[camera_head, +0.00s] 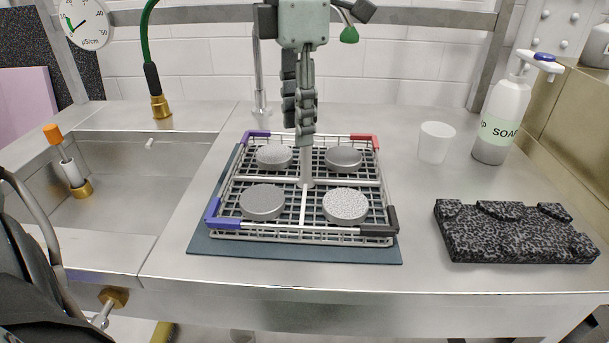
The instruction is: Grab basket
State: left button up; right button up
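The wire basket (303,228) sits on a dark mat (290,251) in the middle of the steel counter. It has blue, purple, red and black corner pieces and a central upright post (306,168). Several round grey discs sit in its compartments, such as the front right one (345,205). My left gripper (304,139) hangs from above, fingers pointing down, at the top of the post. The fingers overlap in this view and hide the post's top, so I cannot tell whether they grip it. My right gripper is not in view.
A sink (150,165) lies to the left. A white cup (435,142), a soap bottle (502,120) and a speckled black block (515,232) stand to the right. A tap post (260,80) rises behind the basket. The counter between basket and block is clear.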

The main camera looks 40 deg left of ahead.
pick_arm(q)
send_over(300, 184)
notch_tip(300, 184, down, 6)
jog(key=shift+s+r, duration=0.1)
jog(key=shift+r, duration=0.05)
grip_shut()
jog(key=shift+r, duration=0.1)
dwell(0.4)
